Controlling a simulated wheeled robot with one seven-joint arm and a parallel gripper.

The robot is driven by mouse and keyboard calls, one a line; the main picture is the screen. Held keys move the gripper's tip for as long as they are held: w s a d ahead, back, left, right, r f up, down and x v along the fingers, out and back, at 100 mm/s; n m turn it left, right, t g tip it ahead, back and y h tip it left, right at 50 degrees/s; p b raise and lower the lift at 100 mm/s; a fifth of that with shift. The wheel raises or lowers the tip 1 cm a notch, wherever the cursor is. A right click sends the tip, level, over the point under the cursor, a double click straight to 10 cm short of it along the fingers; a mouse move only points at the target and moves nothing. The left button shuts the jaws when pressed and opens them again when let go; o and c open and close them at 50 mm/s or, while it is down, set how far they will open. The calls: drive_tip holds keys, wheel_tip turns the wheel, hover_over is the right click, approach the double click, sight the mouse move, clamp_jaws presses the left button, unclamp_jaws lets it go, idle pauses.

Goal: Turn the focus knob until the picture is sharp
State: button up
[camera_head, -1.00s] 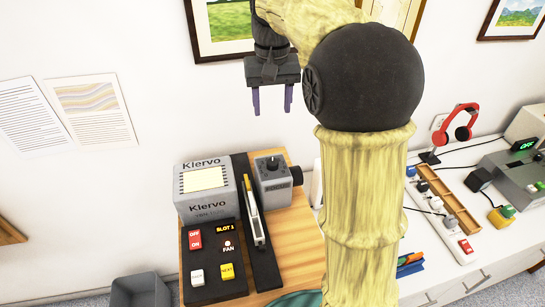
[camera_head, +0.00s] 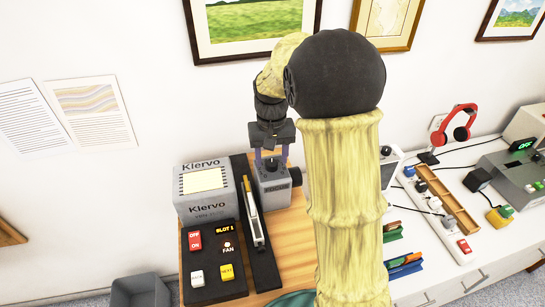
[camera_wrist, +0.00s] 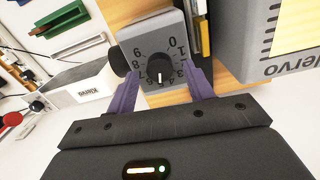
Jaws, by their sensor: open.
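The focus knob (camera_wrist: 160,73) is a small black dial knob on a grey box (camera_head: 273,190) beside the Klervo device. In the wrist view, numbers ring it and its white mark points down the picture. My gripper (camera_head: 271,159) is open just above the box, its purple fingers on either side of the knob. A gap shows between knob and fingers; I cannot tell how far down the tips reach. In the head view, the gripper mostly hides the knob. The Klervo device (camera_head: 205,207) has a pale yellow lit panel (camera_head: 202,181); I cannot make out a picture on it.
A black slide strip (camera_head: 262,262) lies between the Klervo device and the knob box. A control panel (camera_head: 212,262) with red, white and yellow buttons is in front. A black cylinder (camera_head: 295,174) sticks out of the box's right side. A grey bin (camera_head: 140,291) stands below left.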

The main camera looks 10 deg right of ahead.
drive_tip(key=shift+f, duration=0.55)
drive_tip(key=shift+c, duration=0.4)
drive_tip(key=c, duration=0.9)
drive_tip(key=shift+m, duration=0.4)
drive_tip(key=m+p, duration=0.2)
drive_tip(key=m, duration=0.2)
drive_tip(key=shift+r, duration=0.15)
drive_tip(key=m+p, duration=0.2)
drive_tip(key=m, duration=0.3)
drive_tip(key=shift+d+p, duration=0.1)
drive_tip(key=shift+p, duration=0.2)
